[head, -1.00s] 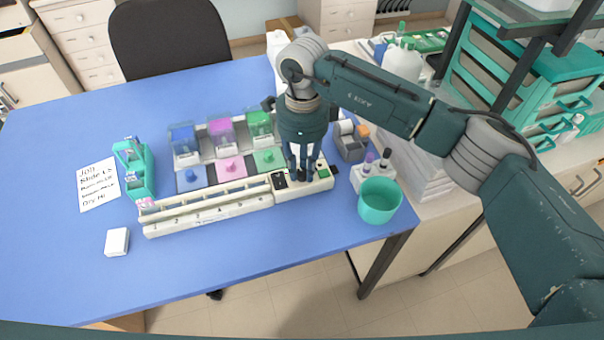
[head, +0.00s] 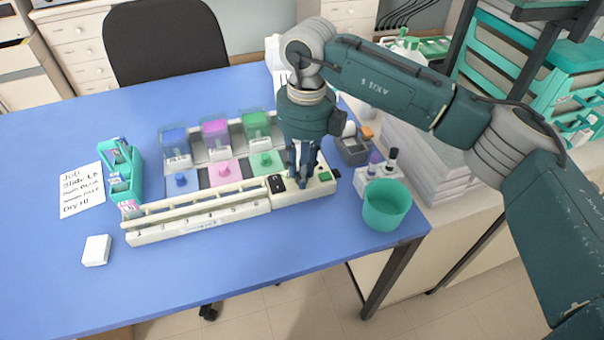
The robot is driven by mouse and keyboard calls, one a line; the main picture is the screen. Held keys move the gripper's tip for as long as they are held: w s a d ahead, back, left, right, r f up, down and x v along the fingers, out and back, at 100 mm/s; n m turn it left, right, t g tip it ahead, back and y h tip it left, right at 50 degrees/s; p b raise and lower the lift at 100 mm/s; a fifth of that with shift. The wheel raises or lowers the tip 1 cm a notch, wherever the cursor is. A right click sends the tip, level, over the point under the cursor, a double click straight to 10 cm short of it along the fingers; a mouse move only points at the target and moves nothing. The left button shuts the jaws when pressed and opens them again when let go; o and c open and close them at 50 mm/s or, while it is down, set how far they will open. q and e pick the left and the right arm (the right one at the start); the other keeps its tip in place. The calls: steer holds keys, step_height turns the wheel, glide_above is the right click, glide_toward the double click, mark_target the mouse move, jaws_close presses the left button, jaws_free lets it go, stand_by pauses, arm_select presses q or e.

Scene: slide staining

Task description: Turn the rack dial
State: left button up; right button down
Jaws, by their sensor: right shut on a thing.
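The cream slide rack (head: 205,222) lies along the front of the blue table, with numbered positions on its front. Its control box (head: 318,192) is at the right end and carries a black switch (head: 276,184) and a green button (head: 325,176). My right gripper (head: 301,184) points down onto the top of this box, between the switch and the button. Its fingers are closed together on the rack dial, which they hide. How far the dial is turned cannot be seen. My left gripper is not in view.
Blue, pink and green staining jars (head: 216,140) stand behind the rack. A teal slide holder (head: 124,172), a handwritten note (head: 82,190) and a white block (head: 96,250) are at left. A teal cup (head: 386,206) and small bottles (head: 391,160) stand close on the right.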

steer(key=shift+w+r+m+b, duration=0.15)
steer(key=shift+m+b, duration=0.2)
steer(key=shift+m, duration=0.45)
steer(key=c, duration=1.9)
jaws_free()
steer(key=shift+o, duration=0.4)
step_height(320, 180, up, 12)
steer(key=shift+d, duration=0.25)
